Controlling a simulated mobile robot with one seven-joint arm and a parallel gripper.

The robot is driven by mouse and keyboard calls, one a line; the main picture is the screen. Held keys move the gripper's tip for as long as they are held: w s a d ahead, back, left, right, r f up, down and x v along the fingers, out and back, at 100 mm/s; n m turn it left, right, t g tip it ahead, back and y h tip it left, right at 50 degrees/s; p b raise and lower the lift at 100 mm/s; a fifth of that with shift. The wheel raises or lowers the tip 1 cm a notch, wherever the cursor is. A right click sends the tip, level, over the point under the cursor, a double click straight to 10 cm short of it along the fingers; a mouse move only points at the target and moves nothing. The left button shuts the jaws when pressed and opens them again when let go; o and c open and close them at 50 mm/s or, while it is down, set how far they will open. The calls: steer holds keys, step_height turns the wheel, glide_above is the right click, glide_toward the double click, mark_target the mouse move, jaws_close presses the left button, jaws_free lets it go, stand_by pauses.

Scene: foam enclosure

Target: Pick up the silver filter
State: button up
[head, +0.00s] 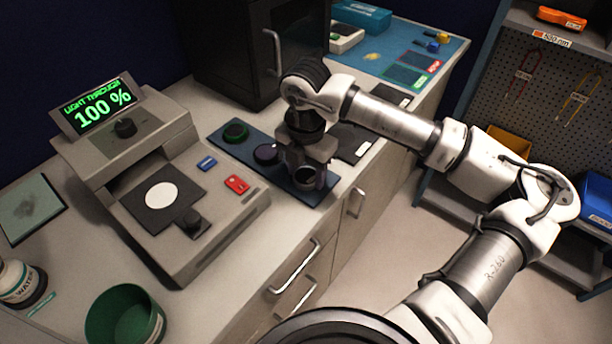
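The silver filter (304,180), a short round ring with a dark face, is at the right end of a dark blue tray (289,186) on the counter. My gripper (307,176) points down right over it, with a finger seen on either side of the filter. The fingers partly hide it. I cannot tell whether they touch it or whether it is lifted off the tray.
A grey light meter (172,215) with a "100 %" display (102,107) stands left of the tray. A green bowl (126,316) and a water bottle (20,283) are at the front left. A black cabinet (225,45) stands behind. A blue mat (400,42) lies at the back right.

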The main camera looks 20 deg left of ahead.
steer(key=c, duration=0.5)
steer(key=shift+r, duration=0.15)
